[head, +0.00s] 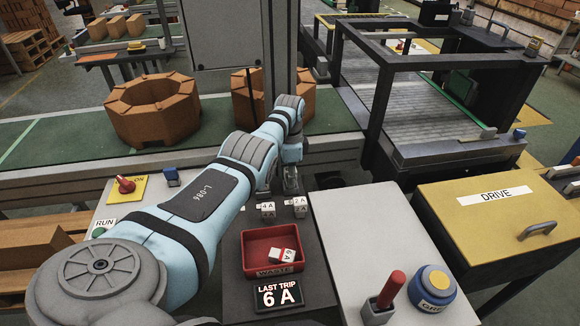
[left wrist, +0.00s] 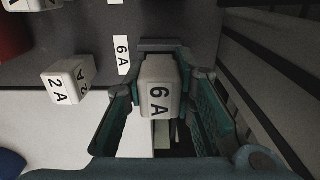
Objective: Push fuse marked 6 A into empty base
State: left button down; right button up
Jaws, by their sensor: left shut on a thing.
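My left gripper (head: 290,182) points down over the far part of the dark panel. In the left wrist view its two green fingers are closed on a white fuse marked 6 A (left wrist: 159,97). A white 6 A label (left wrist: 122,55) lies on the panel beside the held fuse. The empty base is not clearly visible; the gripper and fuse cover that spot, and I cannot tell whether the fuse touches it. A fuse marked 2 A (head: 300,207) and one marked 4 A (head: 267,210) stand nearer on the panel. My right gripper is not in view.
A red waste tray (head: 247,245) holds another 6 A fuse (head: 285,256). A sign (head: 278,296) reads LAST TRIP 6 A. A red handle (head: 390,290) and blue-yellow button (head: 436,284) stand at right on the pale bench. A conveyor with brick rings (head: 152,107) runs behind.

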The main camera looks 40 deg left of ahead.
pick_arm(q)
jog(key=shift+f+b, duration=0.35)
jog(key=shift+f, duration=0.15)
jog(key=shift+r+p, duration=0.95)
jog(key=shift+f, duration=0.15)
jog(key=shift+r, duration=0.25)
dwell(1.1)
